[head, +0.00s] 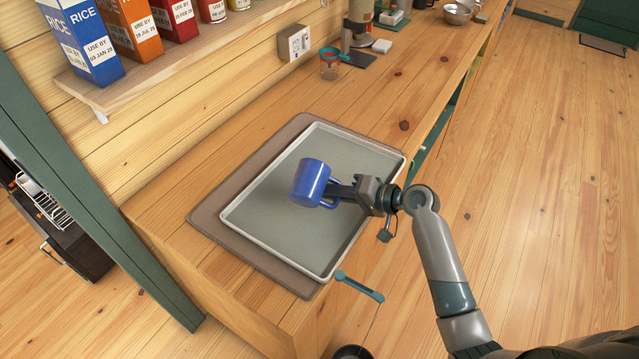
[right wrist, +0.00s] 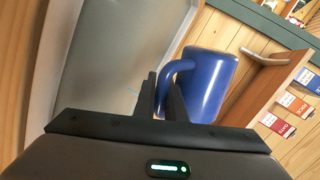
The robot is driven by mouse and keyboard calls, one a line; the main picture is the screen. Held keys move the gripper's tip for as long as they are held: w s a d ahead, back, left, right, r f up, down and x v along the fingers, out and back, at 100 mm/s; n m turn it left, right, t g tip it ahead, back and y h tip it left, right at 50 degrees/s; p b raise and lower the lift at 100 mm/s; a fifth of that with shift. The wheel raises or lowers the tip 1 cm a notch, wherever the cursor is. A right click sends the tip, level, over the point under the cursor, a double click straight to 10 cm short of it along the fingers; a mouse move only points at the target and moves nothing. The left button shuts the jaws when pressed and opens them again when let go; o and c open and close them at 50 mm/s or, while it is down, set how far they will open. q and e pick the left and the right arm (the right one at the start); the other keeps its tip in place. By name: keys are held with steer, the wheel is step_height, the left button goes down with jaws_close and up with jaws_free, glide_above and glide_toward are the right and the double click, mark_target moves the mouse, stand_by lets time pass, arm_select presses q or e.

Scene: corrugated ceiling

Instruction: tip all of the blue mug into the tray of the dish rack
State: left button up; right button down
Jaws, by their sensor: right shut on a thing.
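My right gripper is shut on the handle. In the right wrist view the mug (right wrist: 210,85) stands just past my fingers (right wrist: 163,98), and the handle lies at them. The mug looks tilted in the head view; I cannot see into it or tell what it holds. The grey, shallow-rimmed tray (head: 270,232) lies on a brown mat (head: 208,212) on the wooden counter. Its visible surface looks bare. My left gripper is not in view.
A shelf (head: 185,55) with boxes and cans runs along the wall at upper left. A teal-handled item (head: 360,287) is at the counter's front edge.

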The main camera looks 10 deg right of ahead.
steer(key=shift+w+d+r+m+g+p, duration=0.15)
steer(key=shift+w+r+m+g+p, duration=0.25)
steer(key=shift+p, duration=0.65)
steer(key=shift+s+f+m+y+p, duration=0.2)
steer(key=shift+f+m+y+p, duration=0.3)
steer(key=shift+f+m+p, duration=0.15)
stand_by(0.7)
steer(key=shift+r+m+g+p, duration=0.25)
steer(key=shift+m+g+p, duration=0.1)
steer(key=shift+p, duration=0.35)
steer(key=shift+f, duration=0.1)
steer(key=n+t+b, duration=0.1)
steer(key=b, duration=0.2)
steer(key=shift+a+f, duration=0.15)
steer(key=shift+a, duration=0.05)
steer(key=shift+r+n, duration=0.3)
steer(key=shift+r, duration=0.05)
